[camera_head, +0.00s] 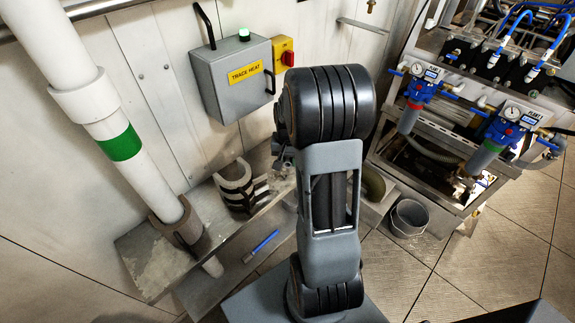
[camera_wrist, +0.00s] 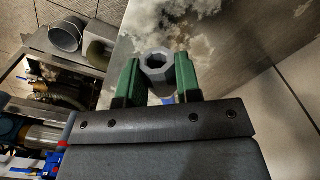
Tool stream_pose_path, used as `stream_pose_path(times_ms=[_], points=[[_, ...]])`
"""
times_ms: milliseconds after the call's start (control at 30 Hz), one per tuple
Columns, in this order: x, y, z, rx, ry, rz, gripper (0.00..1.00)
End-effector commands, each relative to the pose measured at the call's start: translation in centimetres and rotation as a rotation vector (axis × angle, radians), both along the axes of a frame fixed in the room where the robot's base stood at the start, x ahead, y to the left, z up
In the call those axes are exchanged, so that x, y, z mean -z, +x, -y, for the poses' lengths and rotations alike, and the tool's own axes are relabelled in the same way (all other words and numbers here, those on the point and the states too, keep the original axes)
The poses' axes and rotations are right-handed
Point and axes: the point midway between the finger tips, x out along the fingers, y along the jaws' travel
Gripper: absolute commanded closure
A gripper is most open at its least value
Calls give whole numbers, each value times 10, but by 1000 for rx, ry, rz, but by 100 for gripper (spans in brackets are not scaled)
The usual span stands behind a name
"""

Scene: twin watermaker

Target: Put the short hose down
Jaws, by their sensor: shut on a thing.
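My gripper (camera_wrist: 158,72) shows in the wrist view with its two green fingers on either side of a grey piece with a hexagonal open end (camera_wrist: 157,64). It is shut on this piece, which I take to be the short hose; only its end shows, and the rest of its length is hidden. Beyond it lies a metal shelf (camera_wrist: 225,35) with whitish patches; I cannot tell whether the piece touches it. In the head view my arm hides the gripper and the held piece. The metal shelf shows there at the left (camera_head: 150,262).
A striped half-round shell (camera_head: 240,188) stands on the shelf by the wall. A blue pen-like thing (camera_head: 261,246) lies lower down. A grey bucket (camera_head: 408,218) stands right of my arm, near the filter rack (camera_head: 440,150). A white pipe (camera_head: 125,150) rises at left.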

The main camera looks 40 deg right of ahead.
Motion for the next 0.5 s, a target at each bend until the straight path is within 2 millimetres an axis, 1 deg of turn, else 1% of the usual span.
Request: stream_pose_path(times_ms=[100, 200, 300, 500], points=[[16, 2, -1, -1, 2, -4, 95], [27, 2, -1, -1, 1, -2, 95], [32, 2, -1, -1, 1, -1, 95], [32, 2, -1, -1, 0, 0, 95]])
